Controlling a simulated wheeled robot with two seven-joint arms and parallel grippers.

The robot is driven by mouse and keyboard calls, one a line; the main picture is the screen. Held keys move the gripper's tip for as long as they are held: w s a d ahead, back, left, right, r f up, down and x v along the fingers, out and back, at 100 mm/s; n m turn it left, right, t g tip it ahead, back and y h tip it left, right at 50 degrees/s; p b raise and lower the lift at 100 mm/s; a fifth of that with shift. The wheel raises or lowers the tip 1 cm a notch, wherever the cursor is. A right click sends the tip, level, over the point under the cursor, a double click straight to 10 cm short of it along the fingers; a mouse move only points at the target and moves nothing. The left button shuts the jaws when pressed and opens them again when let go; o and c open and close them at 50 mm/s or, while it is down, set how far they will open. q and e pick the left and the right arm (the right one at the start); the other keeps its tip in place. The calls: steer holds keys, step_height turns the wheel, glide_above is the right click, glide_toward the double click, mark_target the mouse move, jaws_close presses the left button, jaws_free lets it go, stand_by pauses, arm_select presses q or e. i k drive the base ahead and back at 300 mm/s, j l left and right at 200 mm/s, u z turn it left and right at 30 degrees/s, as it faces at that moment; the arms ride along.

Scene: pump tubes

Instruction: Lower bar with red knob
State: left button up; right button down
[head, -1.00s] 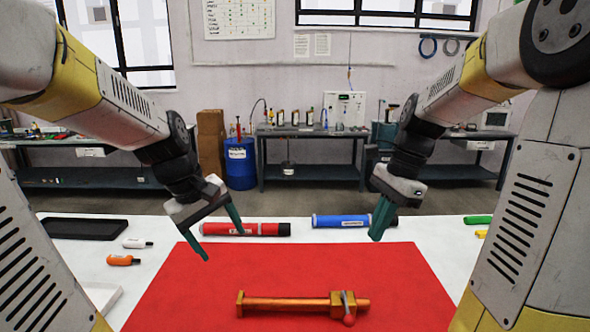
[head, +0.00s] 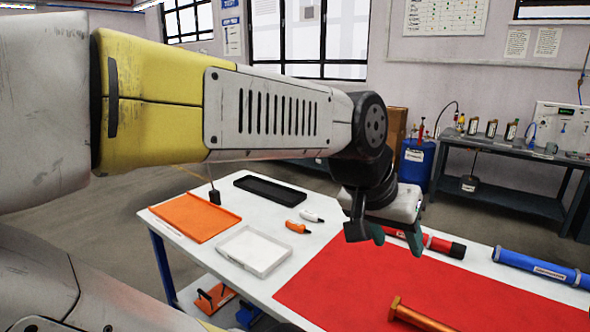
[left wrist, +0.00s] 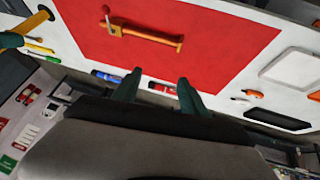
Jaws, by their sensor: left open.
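The orange-bronze bar (head: 420,315) lies on the red mat (head: 340,282); only one end shows at the bottom of the head view. In the left wrist view the whole bar (left wrist: 150,36) shows near the top, with a clamp and an orange-red knob (left wrist: 106,9) at its left part. My left gripper (head: 397,239) is open and empty above the mat's far edge, well apart from the bar. Its fingers also show in the left wrist view (left wrist: 158,84). Dark green shapes at the wrist view's left edge look like my right gripper's fingers (left wrist: 25,28).
A red tube (head: 440,245) and a blue tube (head: 540,268) lie behind the mat. A white tray (head: 255,251), an orange tray (head: 195,217), a black tray (head: 270,189) and two small markers lie left of it on the white table.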

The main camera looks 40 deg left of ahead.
mark_target(209, 172)
steer(key=u, duration=2)
steer(key=i+j+z, duration=0.2)
steer(key=i+j, duration=0.85)
steer(key=i+j+z, duration=0.2)
steer(key=i+j, duration=1)
